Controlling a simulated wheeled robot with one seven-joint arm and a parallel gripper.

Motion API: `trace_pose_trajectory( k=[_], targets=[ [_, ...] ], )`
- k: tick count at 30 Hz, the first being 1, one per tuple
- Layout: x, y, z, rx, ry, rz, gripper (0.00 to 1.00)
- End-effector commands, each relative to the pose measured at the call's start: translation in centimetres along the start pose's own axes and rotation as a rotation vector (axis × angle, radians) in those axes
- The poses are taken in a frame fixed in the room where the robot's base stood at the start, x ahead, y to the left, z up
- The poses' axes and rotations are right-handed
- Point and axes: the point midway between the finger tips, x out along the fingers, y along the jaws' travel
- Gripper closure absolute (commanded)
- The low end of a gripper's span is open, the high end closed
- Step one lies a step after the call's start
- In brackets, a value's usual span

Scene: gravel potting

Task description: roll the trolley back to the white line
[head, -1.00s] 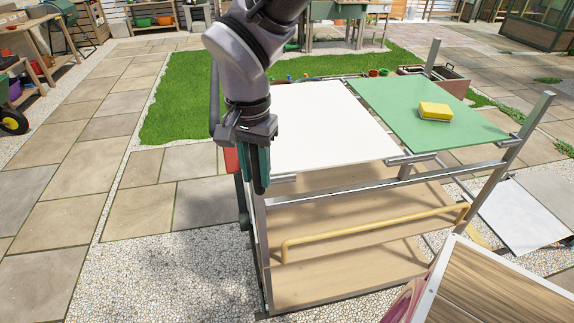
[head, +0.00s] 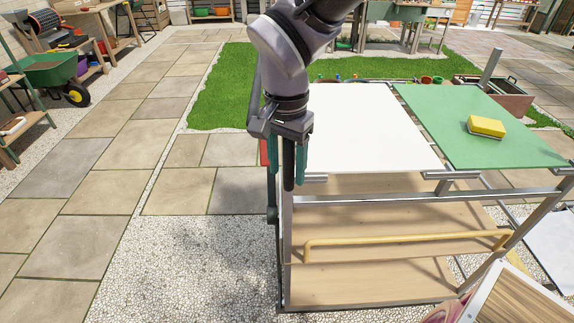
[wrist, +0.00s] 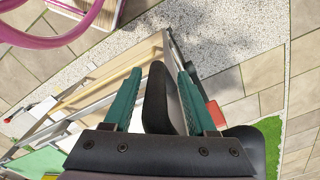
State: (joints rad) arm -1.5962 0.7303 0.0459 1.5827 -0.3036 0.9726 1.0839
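The trolley (head: 292,240) stands right of centre in the head view, a grey metal frame with wooden shelves. Its top carries a white panel (head: 365,130) and a green panel (head: 480,135). A yellow rail (head: 400,239) crosses its near side. My gripper (head: 288,172) is at the trolley's left end, pointing down. The fingers partly hide the grip. I cannot make out a painted white line.
A yellow sponge (head: 486,126) lies on the green panel. A wooden-topped box (head: 520,300) is close at the lower right. Pale gravel (head: 190,270) and open paving (head: 90,180) lie left of the trolley. A green wheelbarrow (head: 45,75) stands at the far left.

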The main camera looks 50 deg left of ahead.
Motion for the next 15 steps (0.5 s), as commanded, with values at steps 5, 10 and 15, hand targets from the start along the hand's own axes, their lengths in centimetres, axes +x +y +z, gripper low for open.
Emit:
trace_pose_trajectory(
  k=[5,10,15],
  targets=[
    [-0.5,0.0,0.1,0.0,-0.001,0.0,0.43],
    [-3.0,-0.1,0.0,0.0,0.001,-0.003,0.43],
    [-6.6,-0.1,0.0,0.0,0.0,-0.003,0.43]
  ],
)
